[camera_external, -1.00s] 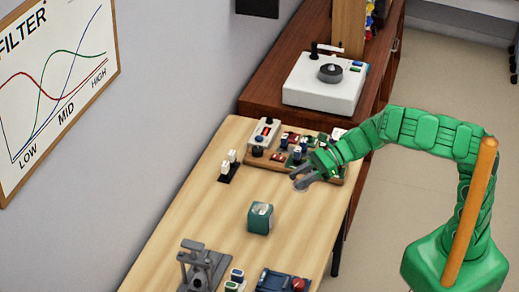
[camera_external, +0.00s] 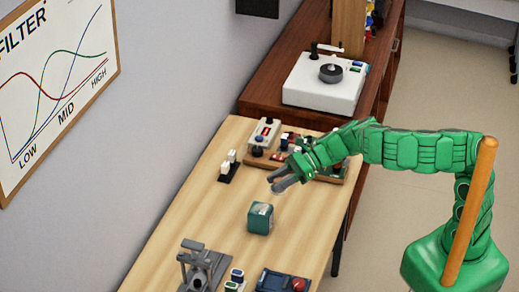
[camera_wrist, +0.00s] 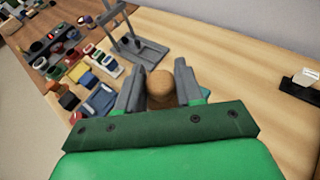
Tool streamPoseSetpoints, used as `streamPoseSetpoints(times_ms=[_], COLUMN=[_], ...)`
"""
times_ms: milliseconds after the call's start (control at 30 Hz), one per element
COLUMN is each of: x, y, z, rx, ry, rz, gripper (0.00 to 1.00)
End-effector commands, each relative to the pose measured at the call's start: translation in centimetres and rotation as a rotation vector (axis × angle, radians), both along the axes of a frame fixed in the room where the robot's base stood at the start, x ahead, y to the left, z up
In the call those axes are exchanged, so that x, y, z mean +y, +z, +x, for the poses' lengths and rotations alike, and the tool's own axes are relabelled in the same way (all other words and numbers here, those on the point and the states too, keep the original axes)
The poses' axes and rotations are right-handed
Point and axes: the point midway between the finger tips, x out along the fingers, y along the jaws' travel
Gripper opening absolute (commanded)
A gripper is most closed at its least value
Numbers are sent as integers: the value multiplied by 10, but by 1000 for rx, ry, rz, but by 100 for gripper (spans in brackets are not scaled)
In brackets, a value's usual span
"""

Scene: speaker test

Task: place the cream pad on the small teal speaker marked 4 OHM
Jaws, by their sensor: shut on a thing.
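A small teal speaker (camera_external: 260,218) stands upright on the wooden table in the external view, with a pale patch on its top. Its marking is too small to read. My gripper (camera_external: 278,184) is above the table, apart from the speaker and behind it in that view. In the wrist view my gripper (camera_wrist: 160,85) is shut on a tan, rounded thing (camera_wrist: 159,87) between its two grey fingers. I cannot tell whether this is the cream pad. A sliver of teal (camera_wrist: 215,98) shows beside the right finger, mostly hidden by my gripper.
A grey stand (camera_external: 203,265) and a blue tray (camera_external: 281,281) are at the near end of the table. A board of parts (camera_external: 327,174) lies at the far end, beside a black holder with white blocks (camera_external: 228,167). Bare wood surrounds the speaker.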

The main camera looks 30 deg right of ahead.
Motion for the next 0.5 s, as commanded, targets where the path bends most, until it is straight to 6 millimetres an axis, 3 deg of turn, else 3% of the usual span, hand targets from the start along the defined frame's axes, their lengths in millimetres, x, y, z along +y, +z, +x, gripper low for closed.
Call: streamPoseSetpoints(times_ms=[500], x=[30], y=[-45], z=[31], rx=[3], ry=[0], rz=[2], gripper=[6])
